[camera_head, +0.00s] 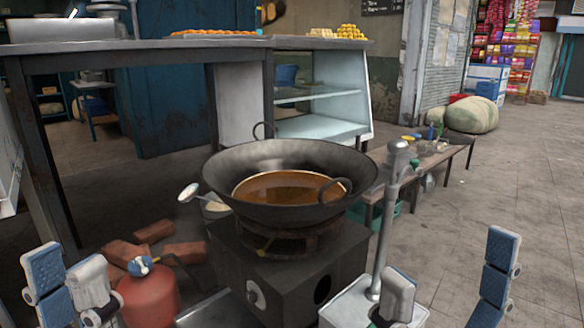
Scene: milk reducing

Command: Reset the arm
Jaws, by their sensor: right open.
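My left gripper (68,285) is at the lower left, beside a red gas cylinder. Its fingers look close together from this angle, and the gap between them is unclear. My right gripper (447,285) is at the lower right, with its fingers wide apart and only floor visible between them. A large dark wok (235,200) with brown liquid (290,187) sits on a dark box stove (290,275) between the grippers. Both grippers are apart from the wok. The arms behind the fingers are mostly out of frame.
The red gas cylinder (150,300) and loose bricks (155,232) stand left of the stove. A grey upright pole (386,235) rises right of the wok. A low bench (455,152) and counter (150,44) are behind. Floor at the right is clear.

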